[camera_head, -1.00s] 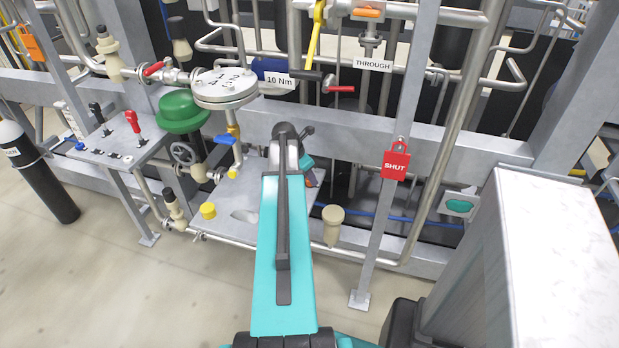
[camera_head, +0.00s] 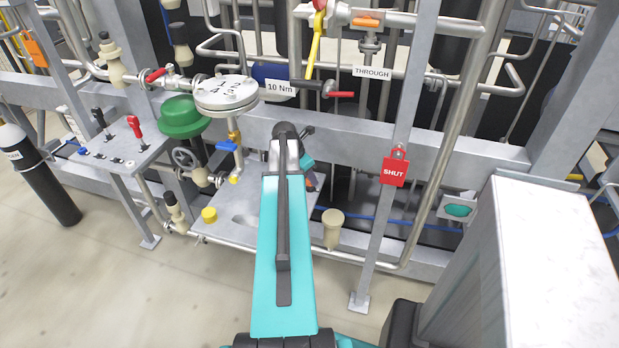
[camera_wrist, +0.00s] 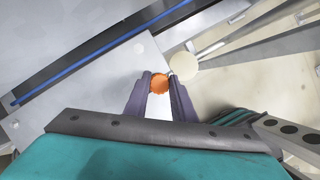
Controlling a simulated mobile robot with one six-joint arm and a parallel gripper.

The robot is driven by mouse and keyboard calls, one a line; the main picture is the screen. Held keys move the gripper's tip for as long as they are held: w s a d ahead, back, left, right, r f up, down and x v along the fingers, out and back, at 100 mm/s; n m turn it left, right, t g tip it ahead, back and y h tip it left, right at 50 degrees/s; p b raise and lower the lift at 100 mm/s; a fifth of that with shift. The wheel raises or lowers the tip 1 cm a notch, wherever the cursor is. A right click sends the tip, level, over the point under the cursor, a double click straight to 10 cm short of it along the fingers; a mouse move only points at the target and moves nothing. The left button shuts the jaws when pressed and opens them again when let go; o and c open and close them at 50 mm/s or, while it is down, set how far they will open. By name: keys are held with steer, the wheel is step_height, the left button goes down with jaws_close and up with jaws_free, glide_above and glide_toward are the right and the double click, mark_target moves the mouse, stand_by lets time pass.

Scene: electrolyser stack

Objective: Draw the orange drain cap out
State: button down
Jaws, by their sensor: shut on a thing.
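The orange drain cap (camera_wrist: 159,84) is round and sits between the two fingertips of my gripper (camera_wrist: 159,87) in the wrist view. The purple-grey fingers touch it on both sides, and I am shut on it. A pale grey plate (camera_wrist: 95,85) lies beyond the fingers. I cannot tell whether the cap is still seated in its opening or clear of it.
A beige cup-shaped fitting (camera_head: 333,228) stands close right of the arm; it also shows in the wrist view (camera_wrist: 184,66). A yellow cap (camera_head: 209,215) sits on the plate's left. A red SHUT tag (camera_head: 395,171) hangs on a post at the right.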

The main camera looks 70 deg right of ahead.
stand_by(0.3)
steer(key=shift+r+p, duration=1.75)
steer(key=shift+r, duration=0.25)
